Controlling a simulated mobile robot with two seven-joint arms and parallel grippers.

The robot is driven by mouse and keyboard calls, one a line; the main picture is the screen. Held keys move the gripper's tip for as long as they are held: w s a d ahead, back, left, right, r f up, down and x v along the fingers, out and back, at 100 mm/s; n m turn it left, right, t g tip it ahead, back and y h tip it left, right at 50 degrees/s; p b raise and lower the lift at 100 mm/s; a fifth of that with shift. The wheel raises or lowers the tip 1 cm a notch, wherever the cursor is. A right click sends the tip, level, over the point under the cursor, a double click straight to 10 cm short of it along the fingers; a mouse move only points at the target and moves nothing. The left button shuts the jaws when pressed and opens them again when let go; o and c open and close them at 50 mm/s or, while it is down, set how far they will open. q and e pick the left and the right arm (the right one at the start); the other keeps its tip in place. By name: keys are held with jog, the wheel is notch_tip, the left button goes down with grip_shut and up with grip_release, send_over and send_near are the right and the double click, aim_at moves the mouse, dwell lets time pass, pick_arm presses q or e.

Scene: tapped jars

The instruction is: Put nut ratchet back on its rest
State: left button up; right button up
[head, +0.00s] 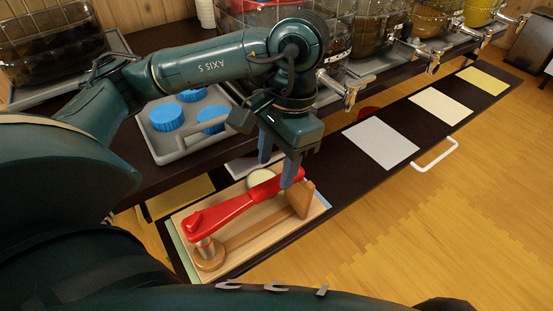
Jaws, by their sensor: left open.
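The nut ratchet (233,207) has a red handle and a metal socket end at the lower left. It lies slanting over its wooden rest (245,236), a light board with a round wooden base (210,259) under the socket and an upright wooden block (300,199) near the handle's far end. My left gripper (278,167) is open, pointing down over the handle's far end. Its nearer fingertip overlaps the red handle in the picture; I cannot tell whether it touches. A pale round disc shows beside the handle. My right gripper is not in view.
A grey tray (160,152) with blue lids (167,118) stands left of the gripper. Tapped jars (375,40) line the shelf behind, their taps (345,87) sticking out forwards. A grey mat (381,143) lies on the dark shelf, with a white handle (436,155) at its front edge.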

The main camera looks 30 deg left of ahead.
pick_arm(q)
jog(key=shift+r+p, duration=1.05)
jog(key=shift+r, duration=0.6)
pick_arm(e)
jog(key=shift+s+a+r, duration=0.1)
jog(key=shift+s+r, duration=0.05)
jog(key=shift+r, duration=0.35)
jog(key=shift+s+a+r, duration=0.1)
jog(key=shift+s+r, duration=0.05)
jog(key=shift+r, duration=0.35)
pick_arm(q)
notch_tip(320, 180, up, 13)
jog(key=w+p, duration=0.2)
jog(key=p, duration=0.2)
jog(key=shift+d+p, duration=0.3)
jog(key=shift+d, duration=0.15)
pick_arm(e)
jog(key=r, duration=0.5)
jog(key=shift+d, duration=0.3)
